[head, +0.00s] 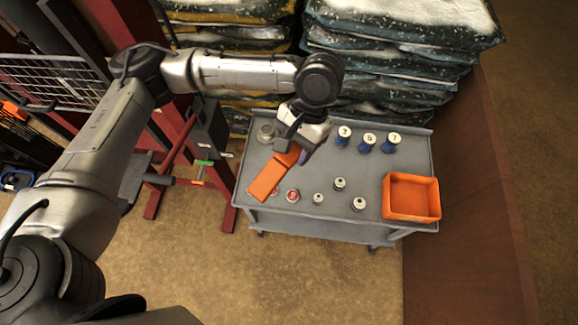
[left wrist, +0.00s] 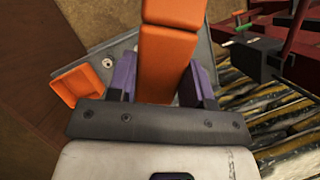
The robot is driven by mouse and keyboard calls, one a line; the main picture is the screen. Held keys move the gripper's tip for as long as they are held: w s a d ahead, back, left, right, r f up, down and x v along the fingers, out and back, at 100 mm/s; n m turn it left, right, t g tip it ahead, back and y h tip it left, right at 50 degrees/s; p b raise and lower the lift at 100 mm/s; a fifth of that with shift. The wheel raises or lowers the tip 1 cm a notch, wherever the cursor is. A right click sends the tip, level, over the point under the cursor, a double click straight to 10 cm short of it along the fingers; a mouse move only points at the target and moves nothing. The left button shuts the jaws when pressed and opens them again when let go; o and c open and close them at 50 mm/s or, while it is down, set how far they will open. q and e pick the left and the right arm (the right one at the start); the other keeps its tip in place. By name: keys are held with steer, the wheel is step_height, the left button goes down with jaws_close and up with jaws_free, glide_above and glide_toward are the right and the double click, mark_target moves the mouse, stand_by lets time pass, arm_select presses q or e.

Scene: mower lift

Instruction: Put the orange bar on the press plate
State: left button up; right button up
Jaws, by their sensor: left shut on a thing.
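The orange bar (head: 266,179) is in my left gripper (head: 291,148), above the left part of the grey cart top. In the left wrist view the bar (left wrist: 167,50) stretches away between the purple fingers of the gripper (left wrist: 160,82), which are shut on it. In the head view the bar slants down to the left, its lower end near the cart's left edge. A dark red press-like frame (head: 178,165) stands left of the cart, with a green-marked part (head: 205,163). I cannot make out the press plate clearly. My right gripper is not in view.
The grey cart (head: 418,160) holds an orange tray (head: 411,197), several blue-and-white numbered cans (head: 367,143), small silver pieces (head: 340,184) and a red-topped piece (head: 292,196). Stacked bags (head: 400,45) stand behind. A brown wall (head: 445,230) is at right. Floor in front is clear.

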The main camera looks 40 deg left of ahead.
arm_select(q)
steer(key=w+d+f+b, duration=0.1)
steer(key=d+f+b, duration=0.1)
steer(key=d+b, duration=0.35)
steer(key=w+d+f+b, duration=0.1)
steer(key=d+f+b, duration=0.1)
steer(key=d, duration=0.6)
steer(key=w+a+f+n+t+h+b, duration=0.1)
steer(key=w+a+f+n+h+b, duration=0.1)
steer(key=w+a+f+n, duration=0.25)
steer(key=w+a+f+n+h+b, duration=0.2)
steer(key=w+a+n+b, duration=0.1)
steer(key=w+n, duration=0.4)
steer(key=w+a+f+n+t+h, duration=0.1)
steer(key=w+a+f+n+t, duration=0.1)
steer(key=a+f+n, duration=0.35)
steer(key=w+a+f+n+t, duration=0.25)
steer(key=a+f, duration=0.45)
steer(key=f, duration=0.4)
steer(key=s+a+f+n+t, duration=0.1)
steer(key=s+a+f+n, duration=0.4)
steer(key=a+f, duration=0.5)
step_height(320, 180, down, 3)
steer(key=shift+s+a+f+y+b, duration=0.2)
steer(key=shift+y+b, duration=0.1)
steer(key=shift+b, duration=0.05)
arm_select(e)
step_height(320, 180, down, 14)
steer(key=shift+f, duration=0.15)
